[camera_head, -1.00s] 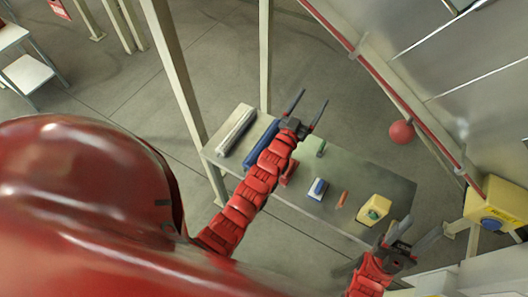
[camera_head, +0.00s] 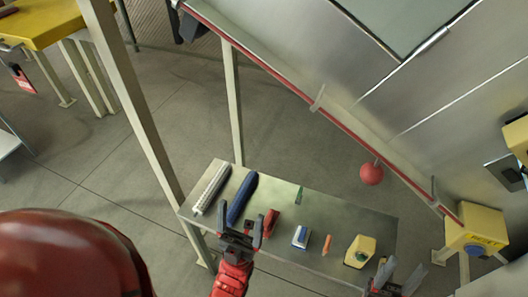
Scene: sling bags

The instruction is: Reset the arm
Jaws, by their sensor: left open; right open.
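My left gripper (camera_head: 240,225) is open and empty in the head view, over the near edge of the metal table (camera_head: 328,211). It is just in front of a dark blue rolled item (camera_head: 242,197) and left of a small red item (camera_head: 270,221). My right gripper (camera_head: 397,274) is open near the table's near right corner, partly cut off by the bottom of the picture. The arm links behind the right gripper are out of view.
On the table are a white-grey rolled item (camera_head: 211,188), a blue and white item (camera_head: 300,236), an orange item (camera_head: 327,244) and a yellow box (camera_head: 359,251). A red ball (camera_head: 371,174) hangs behind the table. A yellow box with a blue button (camera_head: 476,240) stands right. Posts flank the table's left end.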

